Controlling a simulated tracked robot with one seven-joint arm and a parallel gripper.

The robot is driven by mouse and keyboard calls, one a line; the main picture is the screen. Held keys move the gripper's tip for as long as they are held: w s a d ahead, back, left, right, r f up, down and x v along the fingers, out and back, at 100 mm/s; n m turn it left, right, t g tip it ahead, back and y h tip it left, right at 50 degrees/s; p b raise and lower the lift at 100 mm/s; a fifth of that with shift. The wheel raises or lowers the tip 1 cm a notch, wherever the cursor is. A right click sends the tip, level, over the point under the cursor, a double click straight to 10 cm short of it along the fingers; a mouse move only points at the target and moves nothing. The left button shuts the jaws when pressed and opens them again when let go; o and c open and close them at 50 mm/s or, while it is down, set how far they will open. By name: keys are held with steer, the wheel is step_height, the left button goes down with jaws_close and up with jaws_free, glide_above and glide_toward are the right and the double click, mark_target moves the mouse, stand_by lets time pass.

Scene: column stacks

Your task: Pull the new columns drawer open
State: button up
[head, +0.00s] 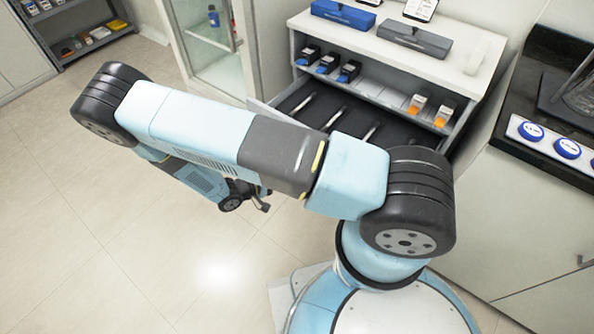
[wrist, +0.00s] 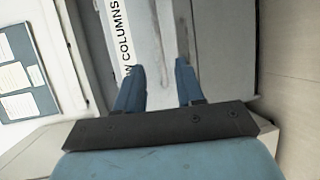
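The new columns drawer stands pulled out below the shelf of the white cabinet in the head view; its dark inside (head: 345,112) holds several slim pale columns lying in a row. Its front is mostly hidden behind my arm. In the wrist view, a grey front with a white label (wrist: 123,35) partly reading "N COLUMNS" is close ahead. My gripper (wrist: 159,68) has its two blue fingers parted, pointing at this front, to the right of the label. I see no thing clearly clamped between them, and the handle is not clear to see.
Dark boxes with blue fronts (head: 328,64) and white-and-orange boxes (head: 417,105) stand on the shelf above the drawer. A blue case (head: 343,13) and a grey case (head: 414,39) lie on the cabinet top. A dark counter is at right. Floor (head: 130,230) at left is clear.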

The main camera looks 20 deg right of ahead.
steer(key=shift+v, duration=1.25)
steer(key=w+d+r+m+g+y, duration=0.25)
steer(key=r+y, duration=0.25)
steer(key=r, duration=1.2)
steer(key=w+d+r+m+g+y, duration=0.1)
steer(key=d+r+m+g+y, duration=0.2)
steer(key=r, duration=1.4)
steer(key=s+d+r+t+y, duration=0.3)
steer(key=s+r, duration=0.5)
steer(key=r, duration=0.3)
steer(key=s+d+r+n+t+y, duration=0.1)
steer(key=s+d+r+t+y, duration=0.3)
steer(key=s+r, duration=0.5)
step_height(320, 180, up, 3)
steer(key=shift+d+f, duration=0.1)
steer(key=shift+d, duration=0.8)
steer(key=shift+n, duration=0.25)
